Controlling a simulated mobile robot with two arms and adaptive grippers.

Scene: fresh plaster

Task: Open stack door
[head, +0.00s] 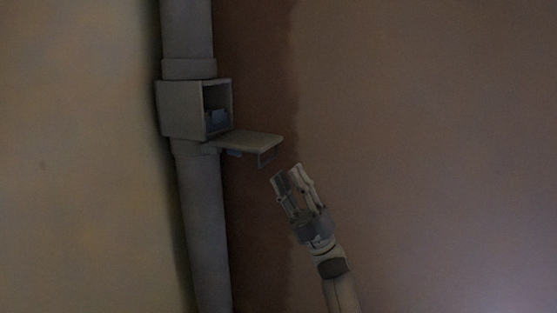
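The stack (204,235) is a grey vertical pipe with a box-shaped housing (182,110) on it. The stack door (248,139) is folded down and stands out to the right, roughly level, from the lower edge of the box. The box opening shows, with a bluish piece (217,119) inside. My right gripper (286,172) is just below and right of the handle, apart from it. Its fingers are spaced apart with nothing visible between them. My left gripper is not in view.
A pale wall (75,150) lies left of the pipe. A brown plaster wall (430,130) fills the right side, with a darker band beside the pipe. The room right of my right gripper looks clear.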

